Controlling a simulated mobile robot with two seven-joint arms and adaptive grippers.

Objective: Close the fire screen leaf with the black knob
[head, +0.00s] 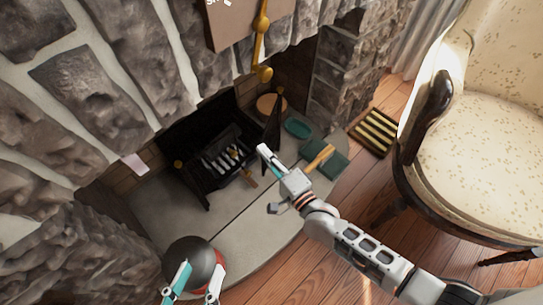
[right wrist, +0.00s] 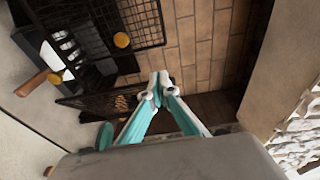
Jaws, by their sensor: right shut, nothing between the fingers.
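The black mesh fire screen stands at the hearth opening. One leaf (head: 192,188) is at the left in the head view, with a brass-coloured knob (head: 178,163) near it. The other leaf (head: 272,125) stands swung out at the right, and its mesh also shows in the right wrist view (right wrist: 88,98). I cannot make out a black knob. My right gripper (head: 266,152) is shut and empty, just in front of the right leaf; its fingertips (right wrist: 159,84) meet in the right wrist view. My left gripper (head: 194,283) is open at the bottom, its fingers apart.
A dark round object with red (head: 190,258) sits by my left gripper. A black grate (head: 230,155) is in the fireplace. A cream armchair (head: 480,140) fills the right side.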

